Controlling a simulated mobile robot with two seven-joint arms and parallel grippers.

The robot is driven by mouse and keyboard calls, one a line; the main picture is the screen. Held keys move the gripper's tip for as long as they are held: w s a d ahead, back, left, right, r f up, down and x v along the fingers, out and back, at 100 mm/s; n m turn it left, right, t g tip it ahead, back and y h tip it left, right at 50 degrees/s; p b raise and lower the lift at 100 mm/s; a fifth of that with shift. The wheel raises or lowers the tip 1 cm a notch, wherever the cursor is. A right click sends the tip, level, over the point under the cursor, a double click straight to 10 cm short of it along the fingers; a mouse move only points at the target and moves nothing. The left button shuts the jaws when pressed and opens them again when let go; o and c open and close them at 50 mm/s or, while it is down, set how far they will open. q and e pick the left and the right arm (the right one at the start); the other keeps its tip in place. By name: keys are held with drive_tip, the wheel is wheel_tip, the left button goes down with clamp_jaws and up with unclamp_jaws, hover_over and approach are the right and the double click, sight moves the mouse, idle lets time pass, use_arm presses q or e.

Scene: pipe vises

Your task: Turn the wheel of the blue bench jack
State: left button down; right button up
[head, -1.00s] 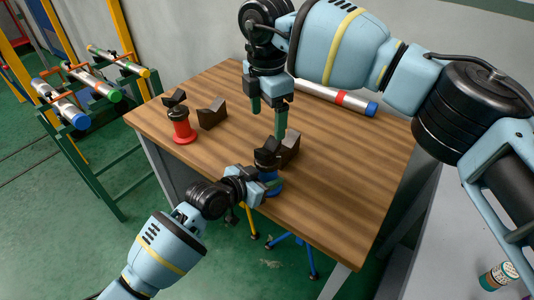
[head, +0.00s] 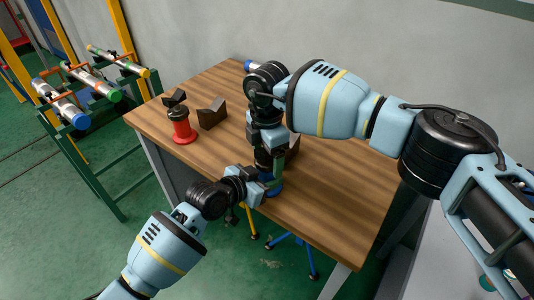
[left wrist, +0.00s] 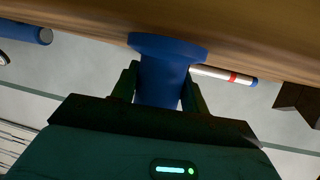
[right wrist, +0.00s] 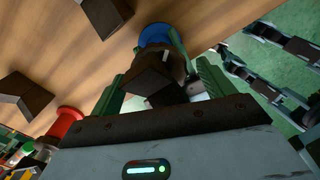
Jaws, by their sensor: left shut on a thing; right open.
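The blue bench jack (head: 274,187) stands near the front edge of the wooden table, mostly hidden by my grippers in the head view. In the left wrist view its blue body (left wrist: 165,78) is between the fingers of my left gripper (left wrist: 162,92), which is shut on it. My right gripper (right wrist: 160,85) is open and points down over the jack. In the right wrist view its fingers are on either side of the jack's dark top (right wrist: 150,82), with the blue base (right wrist: 155,36) beyond. The wheel is not clearly distinguishable, and finger contact there cannot be told.
A red jack (head: 182,128) and dark V-shaped blocks (head: 212,113) stand at the table's left side. Another dark block (head: 294,145) is just behind my right gripper. A pipe's blue end (head: 250,66) shows behind my right arm. The table's front right (head: 345,195) is clear.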

drive_tip(key=c, duration=1)
drive_tip(key=shift+n, duration=0.3)
drive_tip(key=n, duration=0.4)
drive_tip(key=shift+d+n, duration=0.1)
drive_tip(key=shift+n, duration=2.3)
drive_tip(key=o, duration=1)
